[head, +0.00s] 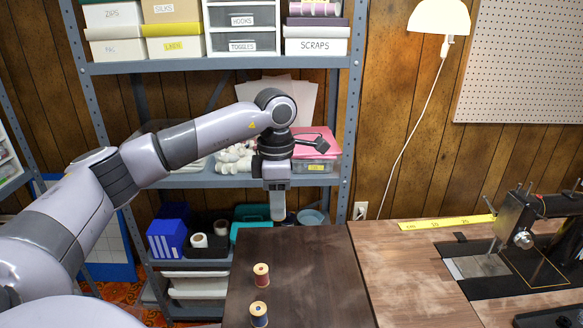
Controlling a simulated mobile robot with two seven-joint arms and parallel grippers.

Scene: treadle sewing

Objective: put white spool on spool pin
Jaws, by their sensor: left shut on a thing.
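My left gripper (277,203) points down above the far edge of the dark tabletop. It is shut on a pale thing at its tips, seemingly the white spool, which the fingers mostly hide. A red spool (261,275) and a dark blue spool (259,313) stand upright on the dark tabletop (310,270). The black sewing machine (520,215) is at the far right, well apart from my gripper and cut by the picture edge. A thin upright piece (577,184) on top of it may be the spool pin. My right gripper is not in view.
A metal shelf (212,64) with labelled boxes, bins and white rolls (199,240) stands behind my left arm. A lamp (440,17) hangs on the wall. The tabletop between gripper and machine is mostly clear.

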